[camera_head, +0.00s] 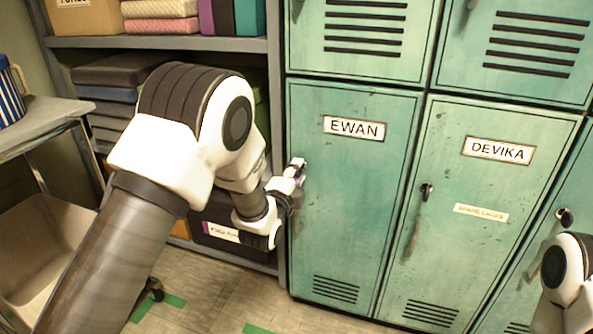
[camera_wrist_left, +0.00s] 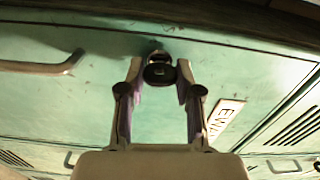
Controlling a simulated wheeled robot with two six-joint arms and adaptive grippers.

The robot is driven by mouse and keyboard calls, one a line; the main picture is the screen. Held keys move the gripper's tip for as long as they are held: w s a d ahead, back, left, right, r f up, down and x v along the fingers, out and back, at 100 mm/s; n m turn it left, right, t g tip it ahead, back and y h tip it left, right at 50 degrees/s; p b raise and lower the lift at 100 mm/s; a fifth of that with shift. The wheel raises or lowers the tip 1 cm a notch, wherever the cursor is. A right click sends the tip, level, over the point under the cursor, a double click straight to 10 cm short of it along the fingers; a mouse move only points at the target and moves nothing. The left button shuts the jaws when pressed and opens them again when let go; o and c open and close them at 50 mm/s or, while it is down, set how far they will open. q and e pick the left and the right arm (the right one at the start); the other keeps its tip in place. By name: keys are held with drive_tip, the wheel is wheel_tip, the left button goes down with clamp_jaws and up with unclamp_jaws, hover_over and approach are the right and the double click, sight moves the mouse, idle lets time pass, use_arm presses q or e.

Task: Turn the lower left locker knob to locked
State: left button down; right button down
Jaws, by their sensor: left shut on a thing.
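The lower left locker (camera_head: 352,190) is a worn green door with the label EWAN (camera_head: 354,129). Its dark round knob (camera_wrist_left: 160,73) shows in the left wrist view, between the two fingertips of my left gripper (camera_wrist_left: 158,80). The gripper is shut on the knob. In the head view the left gripper (camera_head: 297,172) is at the left edge of the EWAN door and hides the knob there. I cannot tell which way the knob is turned. My right gripper is not in view; only part of my right arm shows at the lower right edge.
The DEVIKA locker (camera_head: 480,200) stands to the right, with its own knob (camera_head: 427,191) and handle. A metal handle (camera_wrist_left: 45,66) is on the EWAN door, near the knob. Shelves (camera_head: 170,43) and a cart (camera_head: 40,122) are on the left. Floor shows below.

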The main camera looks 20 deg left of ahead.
use_arm(q)
drive_tip(key=shift+m, duration=0.6)
drive_tip(key=c, duration=0.8)
unclamp_jaws()
drive_tip(key=shift+s, duration=0.15)
drive_tip(key=s, duration=1.1)
drive_tip(key=shift+s+a, duration=0.2)
drive_tip(key=shift+s, duration=0.2)
